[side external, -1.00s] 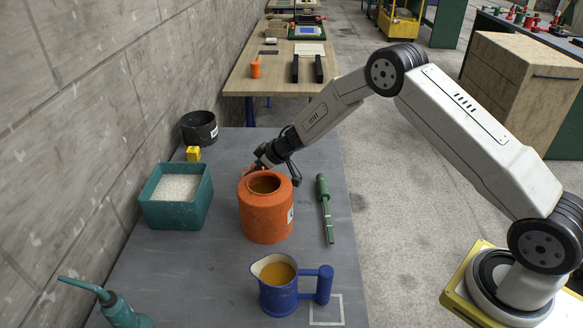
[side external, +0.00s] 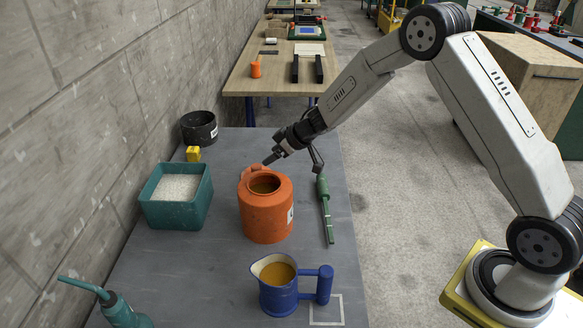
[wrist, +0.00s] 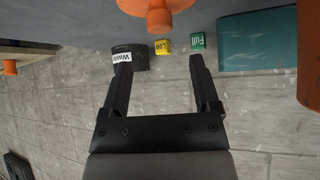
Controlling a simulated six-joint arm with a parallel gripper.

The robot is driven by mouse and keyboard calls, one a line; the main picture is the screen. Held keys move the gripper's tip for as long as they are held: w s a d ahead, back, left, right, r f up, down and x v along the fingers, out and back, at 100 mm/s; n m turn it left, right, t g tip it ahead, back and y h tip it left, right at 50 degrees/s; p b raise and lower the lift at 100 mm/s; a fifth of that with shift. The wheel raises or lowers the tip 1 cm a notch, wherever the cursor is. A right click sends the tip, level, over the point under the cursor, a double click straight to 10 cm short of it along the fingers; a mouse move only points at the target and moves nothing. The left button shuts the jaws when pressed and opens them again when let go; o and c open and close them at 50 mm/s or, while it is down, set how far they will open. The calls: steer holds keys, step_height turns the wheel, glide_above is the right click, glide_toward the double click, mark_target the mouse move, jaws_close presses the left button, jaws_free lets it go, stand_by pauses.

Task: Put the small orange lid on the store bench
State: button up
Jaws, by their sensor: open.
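The small orange lid (side external: 252,172) shows just behind the far rim of the orange canister (side external: 266,215) in the side view. Its lower part is hidden there. In the wrist view the lid (wrist: 155,12), with its knob, lies at the top edge against the grey bench (side external: 200,260), partly cut off. The canister's mouth is uncovered and shows yellowish liquid. My gripper (side external: 268,161) is just right of the lid and above it, apart from it. In the wrist view its jaws (wrist: 160,60) are apart with nothing between them.
A green tub of white grains (side external: 175,187), a yellow block (side external: 193,154) and a black pot (side external: 199,128) stand on the left. A green tool (side external: 326,210) lies right of the canister. A blue jug (side external: 278,285) stands in front. A wooden table (side external: 270,75) is behind.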

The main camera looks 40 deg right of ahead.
steer(key=shift+v, duration=1.95)
steer(key=s+a+r+m+g+h, duration=0.1)
steer(key=s+m+g+h, duration=0.1)
steer(key=s, duration=1.2)
steer(key=s+a+r+m+g+h, duration=0.1)
steer(key=s+m+g+h, duration=0.1)
steer(key=s, duration=1.2)
steer(key=shift+s+a+r+m+g, duration=0.2)
steer(key=shift+r+m+g, duration=0.15)
steer(key=shift+m+g, duration=0.35)
